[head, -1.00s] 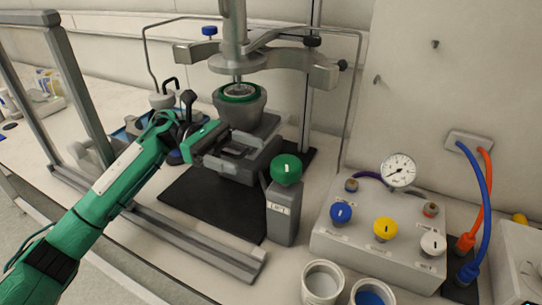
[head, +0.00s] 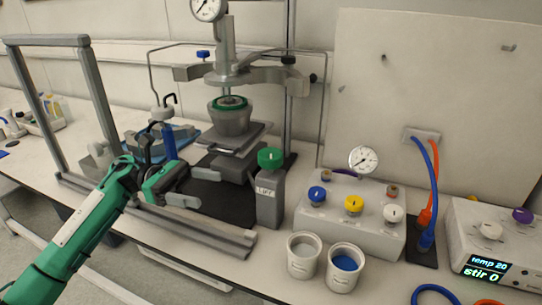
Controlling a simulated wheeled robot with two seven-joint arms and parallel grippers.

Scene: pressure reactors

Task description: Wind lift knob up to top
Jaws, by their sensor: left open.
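The green lift knob (head: 270,158) sits on top of a grey post labelled LIFT (head: 269,198), in the middle of the head view. Left of it, the lift platform (head: 232,160) carries the grey reactor vessel (head: 231,118) with a green ring at its rim. The vessel is below the metal head (head: 240,72) on its stand, with a gap between them. My left gripper (head: 192,186) is open and empty, over the black mat to the left of the knob and apart from it. My right gripper is not in view.
A valve box (head: 350,222) with blue, yellow and white knobs and a gauge stands right of the post. Two tubs (head: 304,255) stand in front of it. A metal frame (head: 95,95) rises at left. A controller (head: 495,245) is at far right.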

